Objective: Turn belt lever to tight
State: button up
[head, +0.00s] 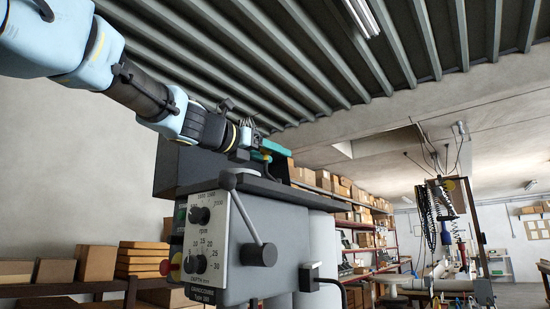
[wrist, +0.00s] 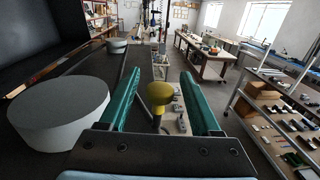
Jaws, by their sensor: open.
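A yellow knob (wrist: 160,93) on a short stem, seemingly the belt lever, shows in the wrist view. It lies between the two teal fingers of my open gripper (wrist: 160,85), with a gap on each side; its depth relative to the fingertips is hard to judge. A separate grey-knobbed lever (head: 245,215) is on the machine's front, beside the dial panel (head: 203,235).
A large pale cylinder (wrist: 58,114) and a smaller one (wrist: 117,46) stand left of the fingers. A dark upright cover (head: 190,168) rises at the machine's top left. Shelves with boxes (head: 350,190) and workbenches (wrist: 208,52) are farther off.

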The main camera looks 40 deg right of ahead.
jog(key=a+b, duration=0.1)
jog(key=a, duration=0.2)
jog(key=s+a+b, duration=0.1)
jog(key=a, duration=0.2)
jog(key=a+b, duration=0.1)
jog(key=a, duration=0.2)
jog(key=shift+s+a, duration=0.25)
jog(key=shift+s, duration=0.05)
